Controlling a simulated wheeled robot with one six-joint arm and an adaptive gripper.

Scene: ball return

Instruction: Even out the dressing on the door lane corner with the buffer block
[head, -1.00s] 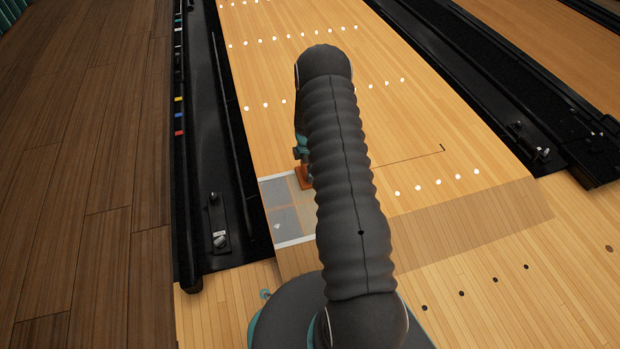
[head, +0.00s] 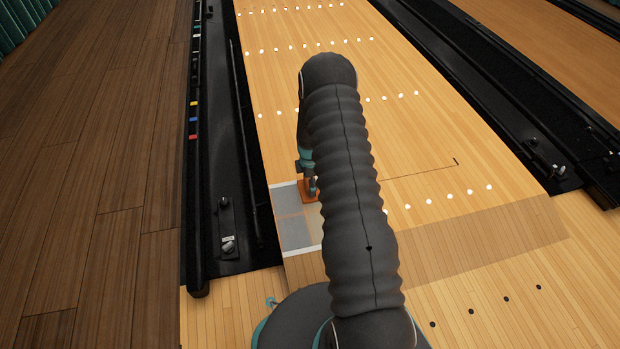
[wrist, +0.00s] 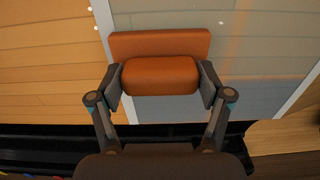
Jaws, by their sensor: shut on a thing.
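The buffer block (head: 307,191) is orange with a wider plate below a rounded grip. My gripper (wrist: 160,80) is shut on the grip from both sides in the wrist view. The block sits over the dressing patch (head: 291,232) at the lane's near left corner; contact with the surface cannot be told for certain. The patch is a greyish film, edged by a white strip on its far and near sides. The film is uneven, with greyer areas and a warmer wood-toned band between them. In the wrist view, grey film (wrist: 180,108) shows beside the block. My arm hides the patch's right part.
A black gutter (head: 232,150) with a metal fitting (head: 228,243) runs along the patch's left side. Dark wood floor (head: 95,180) lies beyond it. The lane (head: 440,150) is clear to the right, with rows of white dots.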

